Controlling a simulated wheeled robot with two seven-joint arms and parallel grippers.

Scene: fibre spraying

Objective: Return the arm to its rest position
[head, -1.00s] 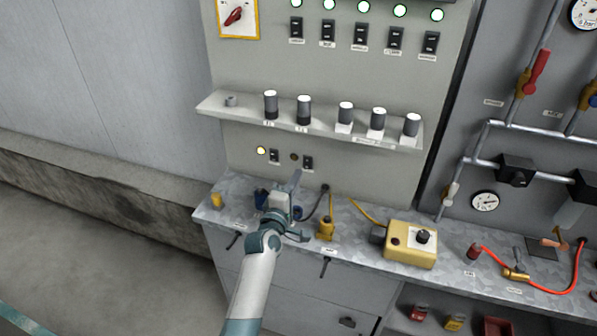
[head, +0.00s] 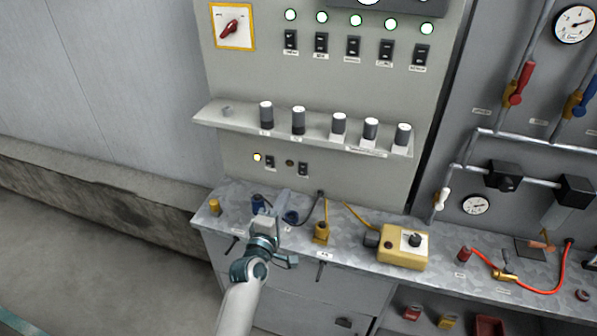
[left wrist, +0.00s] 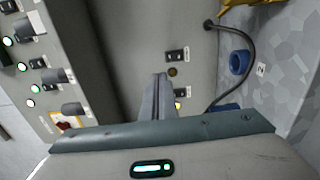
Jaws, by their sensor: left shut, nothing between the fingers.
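My left gripper (head: 284,200) is over the left part of the metal workbench (head: 345,236), in front of the grey control panel (head: 350,180). Its fingers are shut with nothing between them, and they also show in the left wrist view (left wrist: 160,98). A blue connector (head: 257,203) and a blue ring-shaped fitting (head: 291,217) are close to the gripper. The ring-shaped fitting also shows in the left wrist view (left wrist: 239,62). My right gripper is not in view.
A yellow control box (head: 403,247) and a yellow plug (head: 321,233) sit on the bench to the right. Pipes with a red valve handle (head: 520,83) are at right. Floor is open at left.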

